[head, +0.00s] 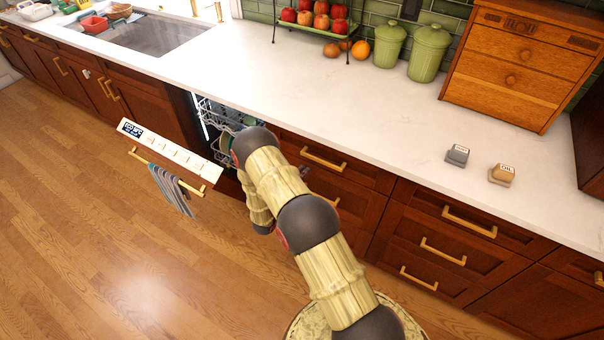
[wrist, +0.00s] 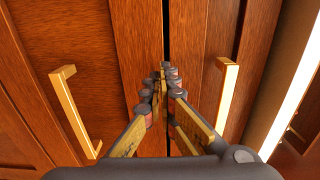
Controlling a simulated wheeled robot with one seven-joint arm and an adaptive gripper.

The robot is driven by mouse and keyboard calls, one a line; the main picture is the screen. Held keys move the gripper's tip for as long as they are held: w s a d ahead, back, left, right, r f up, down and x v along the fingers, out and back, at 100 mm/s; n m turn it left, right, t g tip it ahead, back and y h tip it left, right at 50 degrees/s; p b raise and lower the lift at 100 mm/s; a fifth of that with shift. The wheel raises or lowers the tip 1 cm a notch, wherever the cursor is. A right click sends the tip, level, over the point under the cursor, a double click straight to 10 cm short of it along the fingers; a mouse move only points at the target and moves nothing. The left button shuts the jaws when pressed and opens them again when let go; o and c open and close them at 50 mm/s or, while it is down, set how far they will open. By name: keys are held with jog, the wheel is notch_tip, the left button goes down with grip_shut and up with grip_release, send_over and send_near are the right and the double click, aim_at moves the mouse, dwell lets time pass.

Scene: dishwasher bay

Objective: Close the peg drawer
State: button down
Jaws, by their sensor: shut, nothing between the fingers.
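In the wrist view my gripper (wrist: 168,72) has its fingers together, empty, with the tips at the dark seam between two reddish-brown wooden fronts. The left front (wrist: 80,35) has a brass bar handle (wrist: 75,110); the right front (wrist: 200,30) has another brass handle (wrist: 227,100). In the head view a drawer front (head: 345,173) with a brass handle (head: 324,159) lies just right of my arm, below the counter. My arm hides much of the fronts below it and most of my gripper. I cannot tell which front is the peg drawer, or whether it stands slightly out.
The dishwasher door (head: 170,158) is open left of my arm, with a striped towel (head: 171,189) on its handle. A wire rack (head: 222,116) shows inside. More drawers (head: 432,240) at right look shut. The wooden floor (head: 120,260) at left is clear.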

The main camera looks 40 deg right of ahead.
jog(key=p+v, duration=0.3)
jog(key=v, duration=1.1)
